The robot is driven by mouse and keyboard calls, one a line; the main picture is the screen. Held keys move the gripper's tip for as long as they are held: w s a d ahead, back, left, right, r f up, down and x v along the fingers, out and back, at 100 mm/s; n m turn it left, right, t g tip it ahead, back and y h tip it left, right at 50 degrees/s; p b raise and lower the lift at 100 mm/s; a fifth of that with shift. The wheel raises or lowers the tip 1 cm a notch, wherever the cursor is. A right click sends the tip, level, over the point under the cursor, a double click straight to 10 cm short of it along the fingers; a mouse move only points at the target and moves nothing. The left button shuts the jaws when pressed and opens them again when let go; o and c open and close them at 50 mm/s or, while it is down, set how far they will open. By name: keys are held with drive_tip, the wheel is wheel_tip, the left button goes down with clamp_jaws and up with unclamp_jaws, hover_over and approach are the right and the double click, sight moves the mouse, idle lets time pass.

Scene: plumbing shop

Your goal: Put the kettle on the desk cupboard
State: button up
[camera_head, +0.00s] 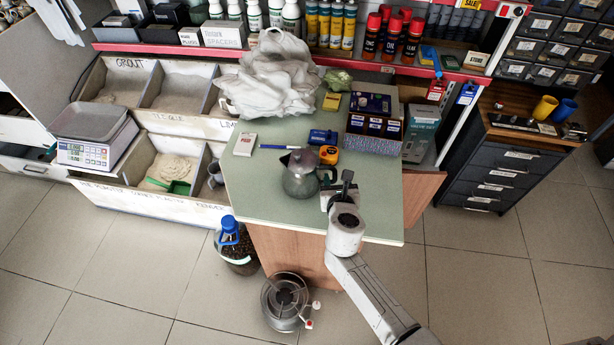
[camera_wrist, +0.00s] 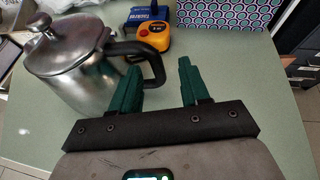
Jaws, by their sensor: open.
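A grey metal kettle (camera_head: 300,178) with a black handle stands upright on the green-topped counter (camera_head: 262,205). In the wrist view the kettle (camera_wrist: 85,75) is at the left, its handle pointing towards my gripper (camera_wrist: 160,78). My gripper is open, with two green fingers. The handle's outer part shows in the gap beyond the left finger; I cannot tell whether it is between the fingers. In the head view my gripper (camera_head: 338,193) is just right of the kettle. A dark drawer cabinet (camera_head: 480,165) with a wooden top stands at the right; which unit is the desk cupboard is unclear.
A yellow-orange tape measure (camera_head: 328,155), a blue box (camera_head: 322,137) and a patterned box (camera_head: 373,135) lie behind the kettle. Yellow (camera_head: 545,107) and blue mugs stand on the drawer cabinet. A camping stove (camera_head: 285,300) and a blue-capped bottle (camera_head: 235,245) are on the floor.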

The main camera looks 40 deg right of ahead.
drive_tip(key=x, duration=0.5)
drive_tip(key=shift+w+a+b, duration=0.1)
drive_tip(key=shift+b, duration=0.2)
drive_tip(key=shift+c, duration=0.3)
clamp_jaws()
drive_tip(key=shift+r, duration=0.15)
